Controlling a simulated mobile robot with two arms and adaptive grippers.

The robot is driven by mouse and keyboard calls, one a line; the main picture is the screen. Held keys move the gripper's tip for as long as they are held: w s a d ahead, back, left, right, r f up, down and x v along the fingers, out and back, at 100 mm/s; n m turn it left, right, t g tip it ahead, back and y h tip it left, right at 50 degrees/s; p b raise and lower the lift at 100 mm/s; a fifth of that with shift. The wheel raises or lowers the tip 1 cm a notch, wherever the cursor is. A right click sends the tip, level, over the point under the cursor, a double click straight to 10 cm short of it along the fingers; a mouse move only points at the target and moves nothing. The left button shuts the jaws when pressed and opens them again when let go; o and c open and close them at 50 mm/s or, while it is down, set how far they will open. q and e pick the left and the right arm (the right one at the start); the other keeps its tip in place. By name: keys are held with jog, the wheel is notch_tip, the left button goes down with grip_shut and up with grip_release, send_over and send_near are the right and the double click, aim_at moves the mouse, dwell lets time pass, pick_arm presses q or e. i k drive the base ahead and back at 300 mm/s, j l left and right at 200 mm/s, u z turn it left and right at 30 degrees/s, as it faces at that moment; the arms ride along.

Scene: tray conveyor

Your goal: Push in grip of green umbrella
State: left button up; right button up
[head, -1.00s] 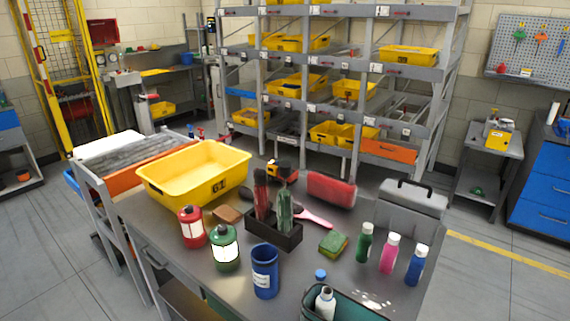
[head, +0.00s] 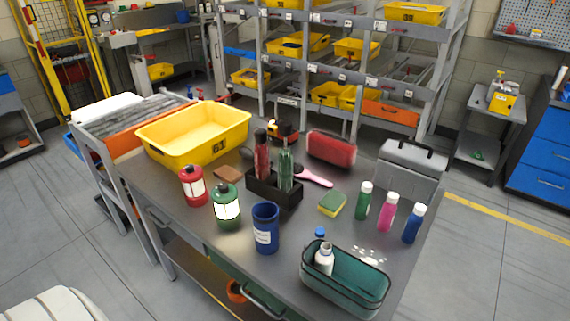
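A green folded umbrella (head: 285,172) stands upright in a dark box-shaped holder (head: 289,201) near the middle of the grey table. Its upper end points up; whether its grip is pulled out or pushed in is too small to tell. A red folded umbrella (head: 262,160) stands upright beside it, to the left, in the same holder. The holder hides the lower ends of both.
A blue cup (head: 265,230) is in front. A sponge (head: 332,204), several bottles, a grey toolbox (head: 408,172) and a teal case (head: 360,297) are right.

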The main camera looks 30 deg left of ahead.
aim_at(285, 126)
jog(key=j, duration=0.75)
jog(key=j+z, duration=0.1)
jog(key=j, duration=0.65)
jog(key=k, duration=0.05)
